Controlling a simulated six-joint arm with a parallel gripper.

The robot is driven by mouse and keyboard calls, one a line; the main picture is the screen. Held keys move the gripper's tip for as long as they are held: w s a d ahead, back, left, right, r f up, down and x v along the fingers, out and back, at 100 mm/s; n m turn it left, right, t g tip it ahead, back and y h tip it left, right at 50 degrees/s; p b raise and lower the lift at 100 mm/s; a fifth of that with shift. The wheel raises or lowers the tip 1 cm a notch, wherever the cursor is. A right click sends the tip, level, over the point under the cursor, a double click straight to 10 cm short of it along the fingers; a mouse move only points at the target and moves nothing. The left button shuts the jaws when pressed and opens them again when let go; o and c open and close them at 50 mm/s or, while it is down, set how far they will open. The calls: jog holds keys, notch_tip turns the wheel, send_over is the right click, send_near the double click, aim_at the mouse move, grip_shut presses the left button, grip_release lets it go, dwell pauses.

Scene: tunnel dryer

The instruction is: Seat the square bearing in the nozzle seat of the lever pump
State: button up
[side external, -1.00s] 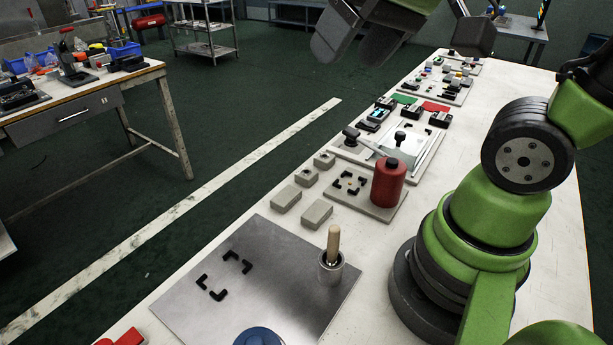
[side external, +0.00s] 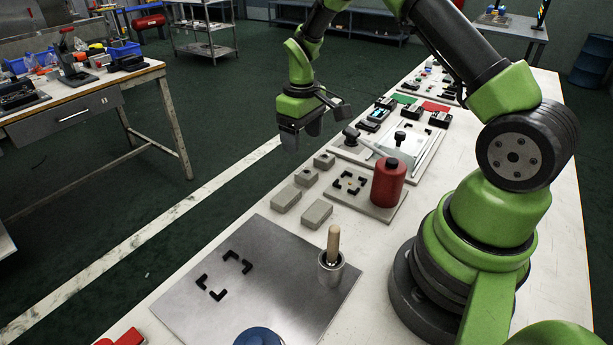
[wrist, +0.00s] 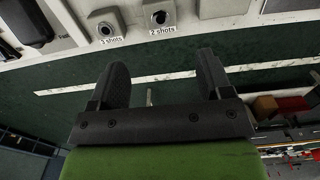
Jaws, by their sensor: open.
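My gripper (side external: 303,132) is open and empty, hanging above and beyond the small grey blocks at the table's left edge. Its two fingers (wrist: 163,62) stand wide apart in the wrist view. A small square block with a round hole (side external: 324,159) and another (side external: 306,175) sit on the table. In the wrist view, one holed block (wrist: 160,13) is beside a "2 shots" label and the other (wrist: 104,29) beside "3 shots". I cannot tell which is the square bearing. A grey plate (side external: 378,210) carries a red cylinder (side external: 389,183) and black corner marks; I cannot clearly identify the pump's nozzle seat.
Plain grey blocks (side external: 316,213) lie near the plate. A metal sheet (side external: 190,297) with corner marks holds a steel cup with a wooden handle (side external: 333,245). A white board with black knobs (side external: 400,138) stands farther back. The right table strip is clear.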

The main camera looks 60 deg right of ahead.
aim_at(306, 172)
notch_tip(306, 172, down, 3)
jog(key=shift+s+f, duration=0.1)
jog(key=f, duration=0.2)
jog(key=s+f, duration=0.1)
jog(key=f, duration=0.1)
jog(key=shift+s+a+f, duration=0.1)
jog(key=shift+a+f, duration=0.05)
jog(key=shift+f, duration=0.45)
